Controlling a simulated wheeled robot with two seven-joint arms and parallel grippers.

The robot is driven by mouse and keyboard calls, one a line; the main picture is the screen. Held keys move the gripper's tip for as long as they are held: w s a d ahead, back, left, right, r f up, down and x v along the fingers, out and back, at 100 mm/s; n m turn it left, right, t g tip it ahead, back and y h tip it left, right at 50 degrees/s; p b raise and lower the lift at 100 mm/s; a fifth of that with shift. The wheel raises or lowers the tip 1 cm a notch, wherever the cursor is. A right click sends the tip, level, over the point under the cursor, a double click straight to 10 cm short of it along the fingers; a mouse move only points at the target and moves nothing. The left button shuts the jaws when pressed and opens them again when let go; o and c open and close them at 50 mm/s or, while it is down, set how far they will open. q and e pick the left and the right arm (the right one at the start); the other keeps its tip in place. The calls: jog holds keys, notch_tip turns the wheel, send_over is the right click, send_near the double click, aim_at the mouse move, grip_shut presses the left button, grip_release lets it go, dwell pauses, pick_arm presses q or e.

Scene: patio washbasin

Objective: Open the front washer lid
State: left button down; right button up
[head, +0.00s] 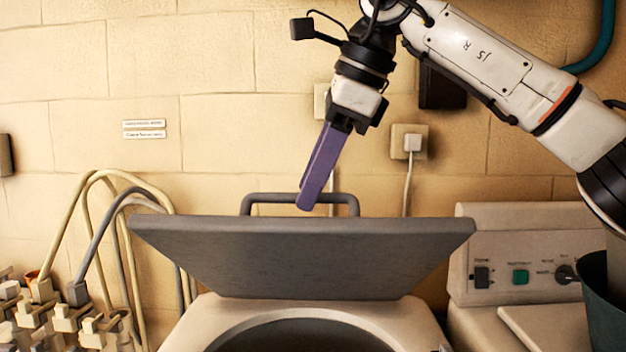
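The front washer lid (300,262) is a dark grey slab in the middle of the head view. It stands raised and tilted above the washer's round opening (300,338), its underside facing me. A dark bar handle (262,199) shows above its upper edge. My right gripper (306,200), with purple fingers, points down at the lid's upper edge and overlaps the handle's bar. I cannot tell whether it touches the handle. The fingers show nearly edge-on, one over the other, so their gap is hidden. My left gripper is out of view.
A second machine with a control panel (520,272) stands at the right, a dark green bucket (601,310) at its edge. Hoses (100,230) and pale taps or fittings (62,325) crowd the lower left. A block wall (210,150) with a plugged socket (409,141) is behind.

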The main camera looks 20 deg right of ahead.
grip_shut()
jog(key=shift+w+d+r+p, duration=0.1)
jog(key=shift+w+d+r, duration=0.2)
jog(key=shift+w+r, duration=0.35)
jog(key=shift+w+d+r+p, duration=0.1)
jog(key=shift+w+d+r, duration=0.15)
jog(key=shift+w+r, duration=0.35)
jog(key=shift+w+d+r+p, duration=0.1)
jog(key=shift+w+d+r, duration=0.25)
jog(key=shift+w, duration=0.45)
